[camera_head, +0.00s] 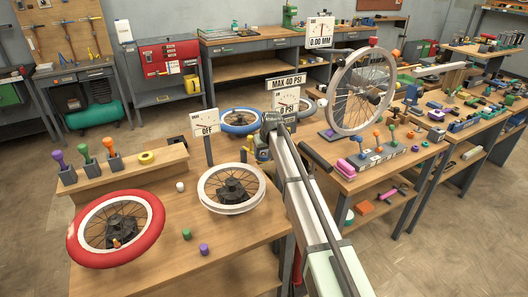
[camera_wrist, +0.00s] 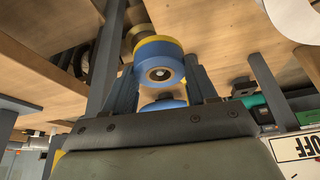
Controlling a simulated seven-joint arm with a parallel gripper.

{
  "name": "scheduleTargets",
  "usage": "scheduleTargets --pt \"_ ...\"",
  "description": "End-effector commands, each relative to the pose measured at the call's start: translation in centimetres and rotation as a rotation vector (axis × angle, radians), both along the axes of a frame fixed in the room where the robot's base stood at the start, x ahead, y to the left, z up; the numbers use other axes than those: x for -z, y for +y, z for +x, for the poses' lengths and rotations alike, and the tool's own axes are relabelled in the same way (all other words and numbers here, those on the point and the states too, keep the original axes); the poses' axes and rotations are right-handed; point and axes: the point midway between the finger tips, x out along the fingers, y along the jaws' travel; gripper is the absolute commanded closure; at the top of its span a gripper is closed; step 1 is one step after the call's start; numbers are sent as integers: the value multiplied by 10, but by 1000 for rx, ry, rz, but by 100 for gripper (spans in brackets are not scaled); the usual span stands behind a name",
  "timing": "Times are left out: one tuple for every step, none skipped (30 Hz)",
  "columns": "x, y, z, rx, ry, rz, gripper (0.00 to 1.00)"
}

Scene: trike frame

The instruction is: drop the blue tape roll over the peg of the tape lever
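The blue tape roll (camera_wrist: 153,53) is between the fingers of my gripper (camera_wrist: 163,85) in the wrist view, with its brown core facing the camera. A small pale spot shows in the core; I cannot tell whether it is a peg tip. A yellow band and a tan round part show just behind the roll. A second blue piece (camera_wrist: 163,105) lies nearer the palm. In the head view my gripper (camera_head: 259,150) is small and partly hidden by my arm, with blue and yellow at its tip, beyond the white-rimmed wheel. I cannot make out the tape lever.
A yellow ring (camera_head: 146,157) lies on the raised shelf beside purple, green and orange-handled levers (camera_head: 84,148). The front bench holds a red-tyred wheel (camera_head: 115,229) and a white-rimmed wheel (camera_head: 231,188). The OFF sign (camera_head: 205,125) and the PSI sign (camera_head: 286,100) stand close to my gripper.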

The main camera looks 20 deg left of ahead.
Motion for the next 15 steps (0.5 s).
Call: scheduleTargets --pt "0 0 0 0 0 0 38" --pt "0 0 0 0 0 0 35" --pt "0 0 0 0 0 0 31" --pt "0 0 0 0 0 0 29" --pt "0 0 0 0 0 0 26" --pt "0 0 0 0 0 0 22" --pt "0 0 0 0 0 0 19" --pt "0 0 0 0 0 0 16" --pt "0 0 0 0 0 0 14" --pt "0 0 0 0 0 0 14" --pt "0 0 0 0 0 0 14" --pt "0 0 0 0 0 0 14" --pt "0 0 0 0 0 0 14" --pt "0 0 0 0 0 0 14" --pt "0 0 0 0 0 0 14"
